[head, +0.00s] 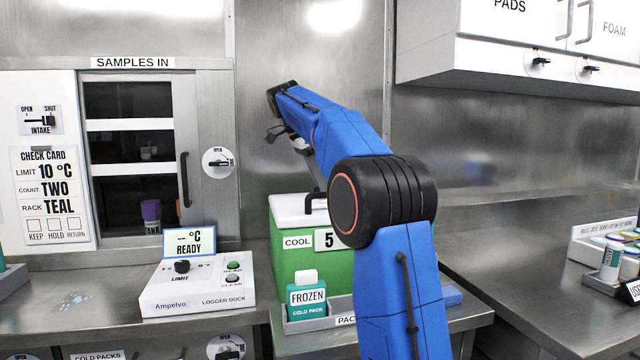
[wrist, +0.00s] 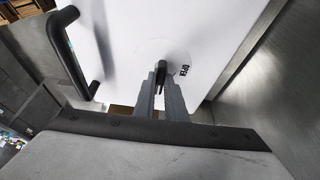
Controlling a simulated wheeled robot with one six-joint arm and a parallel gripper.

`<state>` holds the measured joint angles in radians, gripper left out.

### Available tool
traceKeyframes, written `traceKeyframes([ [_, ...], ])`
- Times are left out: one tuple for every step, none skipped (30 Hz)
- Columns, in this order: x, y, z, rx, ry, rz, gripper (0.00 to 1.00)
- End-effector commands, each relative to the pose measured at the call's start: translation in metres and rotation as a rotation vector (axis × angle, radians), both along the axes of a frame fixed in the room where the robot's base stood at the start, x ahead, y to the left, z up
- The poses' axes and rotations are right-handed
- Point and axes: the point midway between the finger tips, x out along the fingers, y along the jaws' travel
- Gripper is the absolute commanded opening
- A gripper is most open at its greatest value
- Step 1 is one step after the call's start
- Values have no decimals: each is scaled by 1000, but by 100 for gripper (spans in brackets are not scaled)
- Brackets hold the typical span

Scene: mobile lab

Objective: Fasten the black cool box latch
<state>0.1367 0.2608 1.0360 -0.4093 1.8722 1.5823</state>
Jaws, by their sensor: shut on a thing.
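The cool box (head: 289,255) is green with a white lid (head: 288,207) and stands on the counter, its label starting "COOL 5". The lid looks closed, and my arm covers its right part. In the wrist view the white lid (wrist: 125,60) fills the upper middle, with a dark bar handle (wrist: 75,55) at left. The black latch (wrist: 161,70) sits on a round pale plate with small lettering. My gripper (wrist: 161,88) is shut on the latch, one jaw on each side. The latch is hidden in the head view.
A teal and white frozen cold pack (head: 307,296) stands in a tray in front of the box. The logger dock (head: 197,290) is to its left. A sample hatch (head: 130,150) is behind. Wall cupboards (head: 530,45) overhang the right counter, which is partly bare.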

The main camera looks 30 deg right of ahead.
Motion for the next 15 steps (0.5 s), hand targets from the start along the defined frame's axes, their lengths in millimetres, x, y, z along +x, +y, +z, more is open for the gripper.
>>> traceKeyframes([
  [1, 0, 0, 1, -1, -9, 0],
  [1, 0, 0, 1, -2, -14, 0],
  [1, 0, 0, 1, -1, -19, 0],
  [1, 0, 0, 1, -1, -22, 0],
  [0, 0, 0, 1, -1, -26, 0],
  [0, 0, 0, 1, -1, -28, 0],
  [0, 0, 0, 1, 0, -29, 0],
  [0, 0, 0, 1, -1, -30, 0],
  [0, 0, 0, 1, -1, -31, 0],
  [0, 0, 0, 1, -1, -31, 0],
  [0, 0, 0, 1, -1, -31, 0],
  [0, 0, 0, 1, -1, -30, 0],
  [0, 0, 0, 1, -1, -30, 0],
  [0, 0, 0, 1, -1, -30, 0],
  [0, 0, 0, 1, -1, -30, 0],
])
